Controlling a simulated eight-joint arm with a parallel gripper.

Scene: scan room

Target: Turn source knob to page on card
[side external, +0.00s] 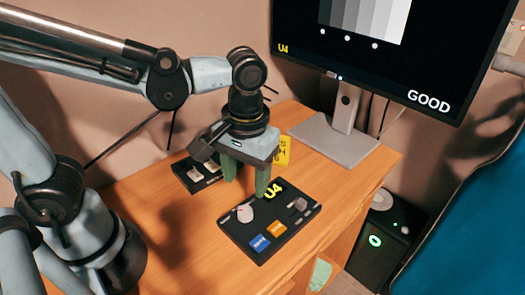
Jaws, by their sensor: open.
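A black control panel (285,236) marked "U4" in yellow lies on the wooden desk. A pale grey knob (244,213) sits at its left side; its pointer setting is too small to tell. A yellow card (284,151) stands behind my gripper; its dark print is partly hidden and not fully readable. My gripper (246,184) points down with its green fingers apart and nothing visible between them. It is above and behind the knob, near the panel's far edge, and appears clear of the knob.
The panel also has a blue button (259,243), an orange button (277,229) and a small grey switch (299,204). A second black panel (184,177) lies to the left. A monitor (375,60) showing "U4" and "GOOD" stands behind. The desk (180,240) is clear left of the U4 panel.

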